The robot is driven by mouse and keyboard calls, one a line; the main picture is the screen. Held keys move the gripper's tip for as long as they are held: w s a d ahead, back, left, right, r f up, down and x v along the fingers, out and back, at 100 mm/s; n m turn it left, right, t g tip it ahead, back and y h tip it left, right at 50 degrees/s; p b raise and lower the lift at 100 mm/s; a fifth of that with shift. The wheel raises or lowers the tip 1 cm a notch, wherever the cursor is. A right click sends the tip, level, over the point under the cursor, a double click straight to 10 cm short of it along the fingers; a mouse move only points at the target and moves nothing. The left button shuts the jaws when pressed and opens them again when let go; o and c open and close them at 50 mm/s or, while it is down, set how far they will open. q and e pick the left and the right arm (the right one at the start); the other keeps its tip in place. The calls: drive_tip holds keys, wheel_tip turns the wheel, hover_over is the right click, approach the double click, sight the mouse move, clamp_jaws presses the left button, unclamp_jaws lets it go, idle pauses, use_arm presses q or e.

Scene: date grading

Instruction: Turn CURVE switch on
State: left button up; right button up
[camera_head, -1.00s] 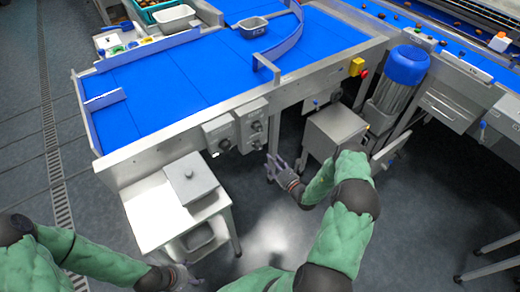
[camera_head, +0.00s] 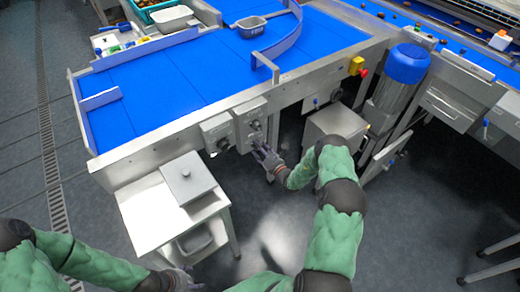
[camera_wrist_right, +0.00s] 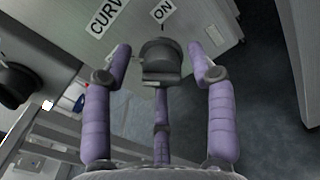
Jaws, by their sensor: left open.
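In the right wrist view, a grey box face carries a label reading "CURV" (camera_wrist_right: 108,15), cut off by the frame edge, and an "ON" label (camera_wrist_right: 163,11). A dark rotary switch knob (camera_wrist_right: 161,58) sits below the ON label. My right gripper (camera_wrist_right: 160,68) has its fingers spread, one on each side of the knob and one below, with gaps visible at the sides. In the head view my right gripper (camera_head: 264,156) is at the lower part of the right control box (camera_head: 246,112), partly hiding it. My left gripper (camera_head: 186,281) is low at the bottom edge.
A second control box (camera_head: 212,128) with a knob stands just left. Another dark knob (camera_wrist_right: 14,88) shows at left in the wrist view. A steel side table (camera_head: 150,214) with a lidded container (camera_head: 188,178) is below. The blue conveyor (camera_head: 170,90) runs above.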

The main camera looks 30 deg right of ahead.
drive_tip(key=c, duration=0.9)
